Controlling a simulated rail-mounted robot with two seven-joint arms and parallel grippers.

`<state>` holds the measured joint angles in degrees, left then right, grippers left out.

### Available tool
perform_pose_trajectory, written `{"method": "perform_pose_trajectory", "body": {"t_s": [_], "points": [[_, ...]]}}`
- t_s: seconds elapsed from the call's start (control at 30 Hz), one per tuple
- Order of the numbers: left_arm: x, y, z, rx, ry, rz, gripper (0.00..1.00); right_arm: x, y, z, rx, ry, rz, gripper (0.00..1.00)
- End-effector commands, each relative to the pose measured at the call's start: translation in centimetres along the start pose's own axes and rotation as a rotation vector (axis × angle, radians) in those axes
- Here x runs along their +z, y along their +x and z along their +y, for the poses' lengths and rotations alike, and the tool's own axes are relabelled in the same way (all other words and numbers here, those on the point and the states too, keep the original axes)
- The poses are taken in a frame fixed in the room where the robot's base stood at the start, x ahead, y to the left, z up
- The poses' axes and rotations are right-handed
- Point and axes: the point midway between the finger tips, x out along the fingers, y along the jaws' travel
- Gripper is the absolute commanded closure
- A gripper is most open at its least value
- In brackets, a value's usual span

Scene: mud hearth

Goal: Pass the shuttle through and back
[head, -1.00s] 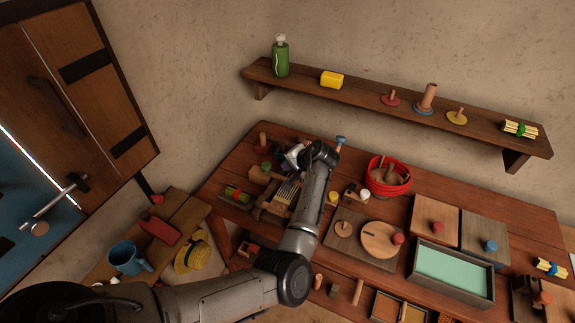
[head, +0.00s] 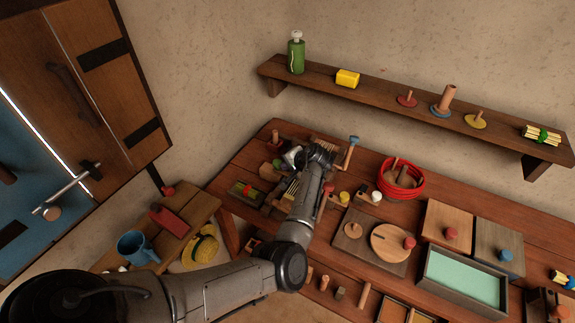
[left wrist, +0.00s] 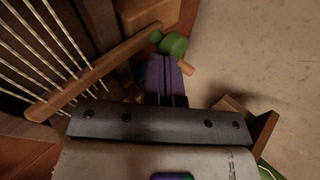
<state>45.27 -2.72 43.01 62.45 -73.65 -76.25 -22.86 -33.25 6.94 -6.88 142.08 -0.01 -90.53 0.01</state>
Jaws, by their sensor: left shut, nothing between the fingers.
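A small wooden loom with pale warp threads (head: 290,187) stands at the left end of the workbench; my arm covers part of it. In the left wrist view its threads (left wrist: 62,45) run to a wooden bar at the left. My left gripper (head: 291,157) is at the loom's far end, its fingers shut and empty. In the left wrist view the fingers (left wrist: 165,65) point at a green piece with a wooden stub (left wrist: 173,43), close to the tips; I cannot tell whether they touch. This may be the shuttle. The green spot (head: 276,164) also shows beside the gripper in the head view.
A small tray (head: 233,192) with a green and red item lies left of the loom. A red basket (head: 417,186) and a blue-topped peg (head: 350,152) stand to the right. A wall shelf (head: 380,92) hangs behind. A lower side bench (head: 205,207) stands at the left.

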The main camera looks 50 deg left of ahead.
Motion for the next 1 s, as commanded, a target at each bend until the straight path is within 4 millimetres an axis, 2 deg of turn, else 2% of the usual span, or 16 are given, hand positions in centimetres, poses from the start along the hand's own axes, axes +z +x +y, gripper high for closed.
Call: {"method": "perform_pose_trajectory", "body": {"t_s": [0.13, 0.3, 0.5, 1.0], "points": [[0.4, 1.1, -1.4, -0.002, 0.000, -0.004, 1.00, -0.3, -0.8, -0.1, -0.003, 0.004, 0.000, 0.57], [1.4, 4.1, -4.3, -0.003, 0.002, -0.005, 1.00, -0.8, -2.3, -0.1, -0.004, 0.005, 0.001, 0.57], [2.1, 6.7, -6.3, -0.001, 0.001, -0.003, 1.00, -0.9, -2.8, -0.1, -0.004, 0.005, 0.001, 0.57], [2.3, 7.2, -6.6, 0.001, 0.001, -0.001, 1.00, -0.9, -2.8, 0.2, 0.003, -0.004, 0.000, 0.57]]}}
